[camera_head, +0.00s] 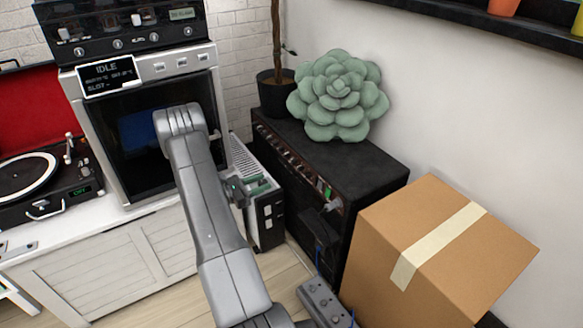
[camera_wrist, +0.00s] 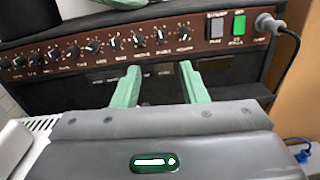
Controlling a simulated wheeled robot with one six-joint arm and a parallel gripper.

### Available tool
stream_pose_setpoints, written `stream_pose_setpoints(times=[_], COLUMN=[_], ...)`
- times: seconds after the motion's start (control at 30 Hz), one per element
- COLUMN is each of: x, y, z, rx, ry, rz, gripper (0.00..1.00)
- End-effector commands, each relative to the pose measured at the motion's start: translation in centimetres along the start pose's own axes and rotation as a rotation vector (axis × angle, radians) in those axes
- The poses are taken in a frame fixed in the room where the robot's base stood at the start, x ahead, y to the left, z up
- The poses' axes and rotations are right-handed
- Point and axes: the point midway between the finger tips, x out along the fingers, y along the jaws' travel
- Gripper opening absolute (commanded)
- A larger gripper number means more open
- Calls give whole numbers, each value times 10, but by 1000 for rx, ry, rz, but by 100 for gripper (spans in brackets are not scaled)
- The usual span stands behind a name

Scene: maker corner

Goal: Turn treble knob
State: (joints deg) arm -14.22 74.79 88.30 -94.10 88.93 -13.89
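A black amplifier (camera_head: 350,170) with a brown control panel stands against the wall. In the wrist view its panel (camera_wrist: 205,43) carries a row of several dark knobs (camera_wrist: 138,40) with white markings. The labels are too small to read, so I cannot tell which knob is treble. My gripper (camera_wrist: 160,84) has two pale green fingers, spread apart and empty. They point at the amplifier front, below the knob row in the picture, and appear not to touch any knob. In the head view my gripper (camera_head: 262,184) is just left of the amplifier.
A green succulent-shaped plush (camera_head: 338,95) and a plant pot (camera_head: 274,95) sit on the amplifier. A cardboard box (camera_head: 430,250) stands close at its right. A white, ribbed unit (camera_head: 267,215) stands at its left. A plugged cable (camera_wrist: 272,23) and green switch (camera_wrist: 239,24) are at the panel's right end.

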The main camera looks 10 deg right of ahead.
Motion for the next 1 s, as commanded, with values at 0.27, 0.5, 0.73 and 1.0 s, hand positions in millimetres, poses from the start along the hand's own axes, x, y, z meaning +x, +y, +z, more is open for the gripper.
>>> stream_pose_setpoints(times=[0.27, 0.5, 0.73, 1.0], x=[53, 101, 127, 131], y=[-3, -2, -2, -1], z=[-2, -2, -1, 0], rx=[0, 2, 2, 0], ry=[1, 2, 2, 3], rz=[-8, -6, -5, -3], gripper=[39, 39, 39, 39])
